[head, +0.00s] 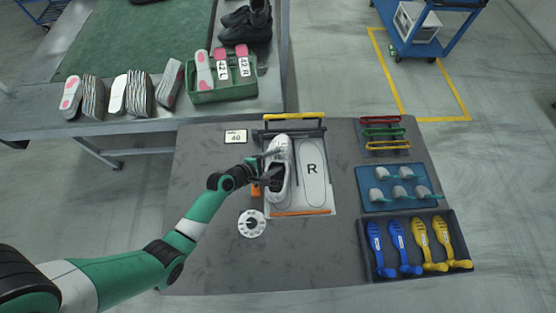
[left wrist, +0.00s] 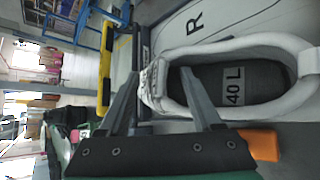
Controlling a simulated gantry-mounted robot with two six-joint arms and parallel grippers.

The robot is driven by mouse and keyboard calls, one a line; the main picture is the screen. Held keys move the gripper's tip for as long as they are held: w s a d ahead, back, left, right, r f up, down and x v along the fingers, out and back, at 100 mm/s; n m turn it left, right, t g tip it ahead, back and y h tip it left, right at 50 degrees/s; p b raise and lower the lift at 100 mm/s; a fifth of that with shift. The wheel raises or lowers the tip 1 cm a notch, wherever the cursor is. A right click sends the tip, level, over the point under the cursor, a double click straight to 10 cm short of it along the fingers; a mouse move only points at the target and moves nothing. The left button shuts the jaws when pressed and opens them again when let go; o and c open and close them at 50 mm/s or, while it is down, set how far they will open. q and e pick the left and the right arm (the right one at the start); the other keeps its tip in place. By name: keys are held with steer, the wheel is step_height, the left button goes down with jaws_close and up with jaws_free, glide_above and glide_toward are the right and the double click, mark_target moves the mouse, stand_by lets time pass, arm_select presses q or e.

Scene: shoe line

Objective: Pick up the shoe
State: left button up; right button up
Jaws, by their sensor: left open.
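A white shoe (head: 282,146) sits upright on the left half of a white board, beside a printed sole outline marked R (head: 314,190). Its toe points to the far side. In the left wrist view the shoe (left wrist: 245,47) shows its dark opening with a "40 L" label inside. My left gripper (head: 275,165) is open at the shoe's left side. In the left wrist view its fingers (left wrist: 156,76) lie on either side of the lace area, one in front of the opening. I cannot tell whether they touch the shoe. My right gripper is out of view.
Right of the board are a rack of coloured bars (head: 385,133), a blue tray of grey pieces (head: 366,186) and a dark tray (head: 362,236) of blue and yellow tools. A dial (head: 251,223) and "40" card (head: 236,136) lie left. A green insole box (head: 235,93) stands behind.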

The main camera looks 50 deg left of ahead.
arm_select(q)
jaws_close()
stand_by(0.3)
steer(key=shift+w, duration=0.1)
stand_by(1.0)
